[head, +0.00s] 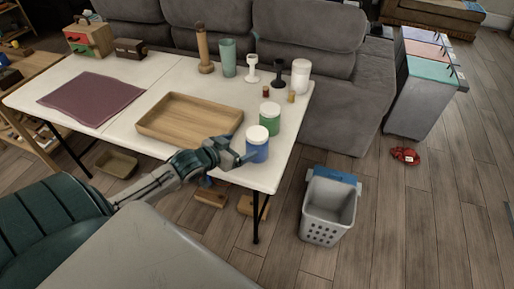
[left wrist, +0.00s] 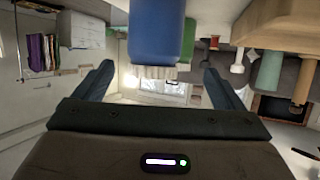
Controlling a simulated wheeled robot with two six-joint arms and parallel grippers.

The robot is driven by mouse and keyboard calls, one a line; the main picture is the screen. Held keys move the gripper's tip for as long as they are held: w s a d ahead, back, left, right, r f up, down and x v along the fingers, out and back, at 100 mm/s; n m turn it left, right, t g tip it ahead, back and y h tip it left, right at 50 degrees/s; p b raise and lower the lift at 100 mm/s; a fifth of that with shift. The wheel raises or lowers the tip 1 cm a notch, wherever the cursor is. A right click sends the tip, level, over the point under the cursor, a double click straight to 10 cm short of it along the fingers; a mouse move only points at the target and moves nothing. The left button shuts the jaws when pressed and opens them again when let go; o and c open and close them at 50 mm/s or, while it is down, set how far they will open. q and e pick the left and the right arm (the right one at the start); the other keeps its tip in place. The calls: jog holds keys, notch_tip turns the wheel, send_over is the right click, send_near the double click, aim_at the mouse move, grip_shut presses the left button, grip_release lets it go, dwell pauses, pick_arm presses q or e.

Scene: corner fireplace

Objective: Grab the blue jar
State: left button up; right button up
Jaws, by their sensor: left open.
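The blue jar (head: 257,148), with a white lid, stands upright at the front right corner of the white table (head: 155,67). My left gripper (head: 243,159) is right at the jar's near left side in the head view. In the left wrist view, which appears upside down, the blue jar (left wrist: 157,30) is ahead, between the lines of the two open fingers of my left gripper (left wrist: 158,82). Gaps show between the jar and both fingers there. My right gripper is not in view.
A green jar (head: 270,117) stands just behind the blue one. A wooden tray (head: 189,121) lies to its left. Cups, goblets and a white canister (head: 300,76) stand farther back. A grey basket (head: 329,207) is on the floor at right.

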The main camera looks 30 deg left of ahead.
aim_at(249, 143)
pick_arm(q)
jog(key=x, duration=0.3)
jog(key=shift+w+d+f, duration=0.1)
jog(key=shift+w+f, duration=0.05)
jog(key=shift+w, duration=0.1)
jog(key=shift+d+f+x, duration=0.15)
jog(key=shift+d+x, duration=0.05)
jog(key=shift+x, duration=1.15)
jog(key=shift+d+f+x, duration=0.15)
jog(key=shift+d+x, duration=0.05)
jog(key=shift+x, duration=1.2)
jog(key=shift+s, duration=0.2)
jog(key=c, duration=1.2)
jog(key=shift+r, duration=0.15)
